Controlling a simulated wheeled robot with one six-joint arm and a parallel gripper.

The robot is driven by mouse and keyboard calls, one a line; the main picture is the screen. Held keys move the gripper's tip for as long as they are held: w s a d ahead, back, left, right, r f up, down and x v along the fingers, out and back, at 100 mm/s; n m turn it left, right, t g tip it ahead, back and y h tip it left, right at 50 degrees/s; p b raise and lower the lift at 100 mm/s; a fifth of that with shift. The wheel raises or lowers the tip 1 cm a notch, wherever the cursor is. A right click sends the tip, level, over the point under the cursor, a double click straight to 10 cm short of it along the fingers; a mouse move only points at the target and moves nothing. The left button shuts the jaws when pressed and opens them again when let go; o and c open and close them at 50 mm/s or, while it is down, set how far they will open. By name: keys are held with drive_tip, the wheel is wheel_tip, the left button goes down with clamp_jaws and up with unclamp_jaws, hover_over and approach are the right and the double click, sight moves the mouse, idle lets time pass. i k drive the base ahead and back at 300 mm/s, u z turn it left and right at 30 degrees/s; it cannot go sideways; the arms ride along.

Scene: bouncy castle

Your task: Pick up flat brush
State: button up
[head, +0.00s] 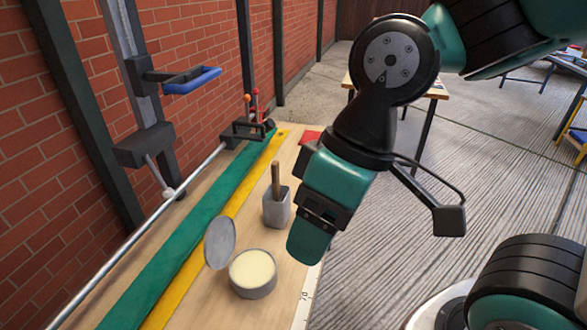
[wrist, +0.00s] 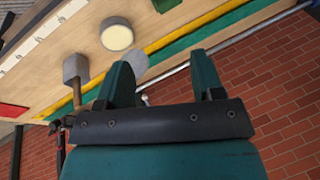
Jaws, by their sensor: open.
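A wooden handle (head: 276,180), likely the flat brush, stands upright out of a grey square pot (head: 276,210) on the wooden bench. Its bristle end is hidden. In the wrist view the handle (wrist: 77,95) and the pot (wrist: 76,67) lie left of my fingers. My gripper (head: 308,245) is teal and points down, to the right of the pot and apart from it in the head view. In the wrist view its two fingers (wrist: 163,82) are spread with nothing between them.
An open round tin (head: 253,275) of cream-coloured stuff stands nearer than the pot, with its grey lid (head: 220,242) tilted beside it. Green (head: 180,240) and yellow (head: 195,270) strips run along the bench (head: 215,300). A brick wall (head: 40,120) and metal post (head: 135,70) stand on the left.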

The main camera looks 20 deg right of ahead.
sight(274, 166)
drive_tip(key=u, duration=0.75)
drive_tip(key=k, duration=0.75)
drive_tip(key=z, duration=0.65)
drive_tip(key=i, duration=1)
